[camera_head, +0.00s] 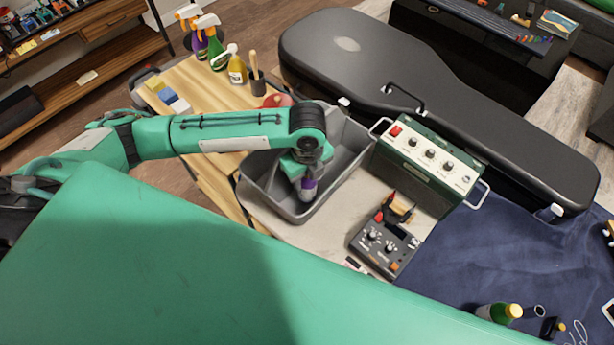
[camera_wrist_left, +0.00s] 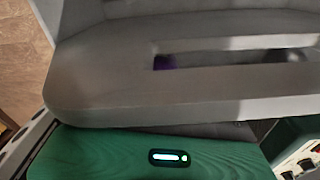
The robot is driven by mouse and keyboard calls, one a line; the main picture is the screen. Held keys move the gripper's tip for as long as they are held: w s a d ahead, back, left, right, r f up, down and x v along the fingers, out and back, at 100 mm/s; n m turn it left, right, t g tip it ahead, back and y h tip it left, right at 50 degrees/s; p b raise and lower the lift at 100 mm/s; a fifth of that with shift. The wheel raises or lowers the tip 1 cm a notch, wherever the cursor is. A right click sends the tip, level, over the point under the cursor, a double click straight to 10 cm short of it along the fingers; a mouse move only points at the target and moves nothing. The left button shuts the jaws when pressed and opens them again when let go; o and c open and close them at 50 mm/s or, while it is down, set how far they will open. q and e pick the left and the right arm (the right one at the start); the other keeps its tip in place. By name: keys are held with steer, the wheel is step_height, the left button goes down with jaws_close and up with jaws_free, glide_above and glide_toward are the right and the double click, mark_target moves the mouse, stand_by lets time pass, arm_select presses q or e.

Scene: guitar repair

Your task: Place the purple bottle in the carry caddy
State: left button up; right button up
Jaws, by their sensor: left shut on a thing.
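The grey carry caddy (camera_head: 345,168) stands on the worktop, open at the top, left of the green amplifier-like box. My left gripper (camera_head: 306,180) reaches down into it from above and is shut on the purple bottle (camera_head: 309,186). The bottle is mostly hidden by the gripper; only a small purple part shows, inside the caddy's outline. I cannot tell whether it touches the caddy floor. In the left wrist view, a grey slotted surface fills much of the frame, with a small purple patch (camera_wrist_left: 165,62) in the slot. My right gripper is not in view.
The green box with knobs (camera_head: 425,165) stands close to the caddy's right side, with a small pedal-like device (camera_head: 384,248) in front. Spray bottles (camera_head: 212,42) and a yellow bottle (camera_head: 236,70) stand behind left. A black guitar case (camera_head: 450,110) lies behind.

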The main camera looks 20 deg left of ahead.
arm_select(q)
steer(key=shift+f, duration=0.45)
steer(key=shift+f, duration=0.15)
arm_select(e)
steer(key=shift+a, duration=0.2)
arm_select(q)
steer(key=o, duration=1.1)
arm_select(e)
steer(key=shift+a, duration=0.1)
arm_select(q)
step_height(320, 180, up, 12)
steer(key=shift+r+b, duration=0.2)
steer(key=shift+b, duration=0.3)
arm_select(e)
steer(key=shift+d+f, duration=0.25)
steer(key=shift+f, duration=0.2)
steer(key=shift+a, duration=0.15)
